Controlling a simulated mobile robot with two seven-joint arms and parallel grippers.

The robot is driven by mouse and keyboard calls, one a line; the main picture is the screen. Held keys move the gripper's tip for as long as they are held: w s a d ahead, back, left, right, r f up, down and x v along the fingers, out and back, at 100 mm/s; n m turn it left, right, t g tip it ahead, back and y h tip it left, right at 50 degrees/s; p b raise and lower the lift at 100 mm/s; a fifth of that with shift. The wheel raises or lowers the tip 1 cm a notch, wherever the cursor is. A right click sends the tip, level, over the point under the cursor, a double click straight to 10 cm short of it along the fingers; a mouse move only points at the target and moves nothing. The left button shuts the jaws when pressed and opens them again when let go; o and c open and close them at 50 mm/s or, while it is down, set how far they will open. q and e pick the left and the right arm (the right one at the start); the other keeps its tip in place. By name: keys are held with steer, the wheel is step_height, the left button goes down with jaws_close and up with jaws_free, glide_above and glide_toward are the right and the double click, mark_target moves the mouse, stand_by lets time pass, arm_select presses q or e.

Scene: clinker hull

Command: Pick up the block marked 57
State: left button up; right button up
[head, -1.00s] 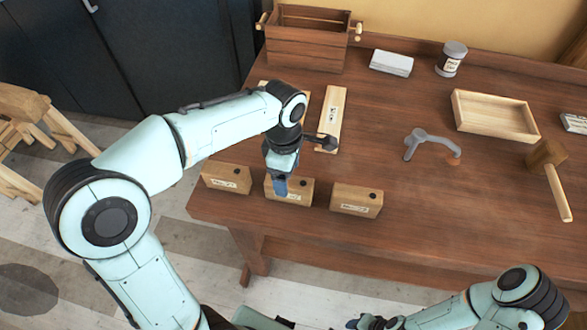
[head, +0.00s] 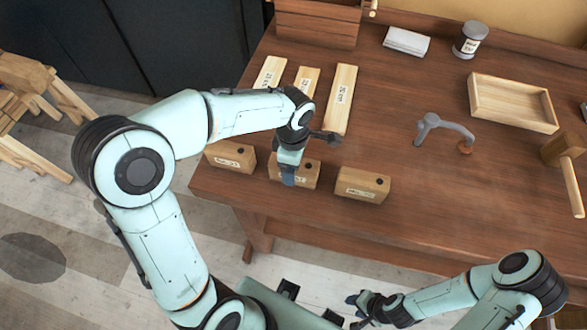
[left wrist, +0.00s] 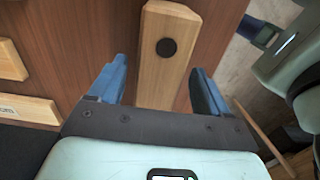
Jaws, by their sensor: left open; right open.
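Three tan wooden blocks with small labels and dark round spots stand along the table's front edge: a left block (head: 230,157), a middle block (head: 308,176) and a right block (head: 362,185). The label figures are too small to read, so I cannot tell which is 57. My left gripper (head: 288,178) points down at the middle block and partly covers it. In the left wrist view a block (left wrist: 163,75) with a dark spot runs between the open blue fingers; contact is not clear. My right gripper (head: 358,309) is open and empty, low in front of the table.
Labelled wooden strips (head: 341,98) lie behind the blocks. A wooden crate (head: 318,24), a jar (head: 470,40), a shallow tray (head: 511,101), a grey bent handle (head: 443,126) and a mallet (head: 566,160) stand further off. The table right of the blocks is clear.

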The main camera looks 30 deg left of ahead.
arm_select(q)
step_height(320, 180, down, 2)
steer(key=shift+w+f, duration=0.15)
steer(key=shift+f, duration=0.1)
steer(key=c, duration=1.3)
steer(key=shift+r, duration=0.1)
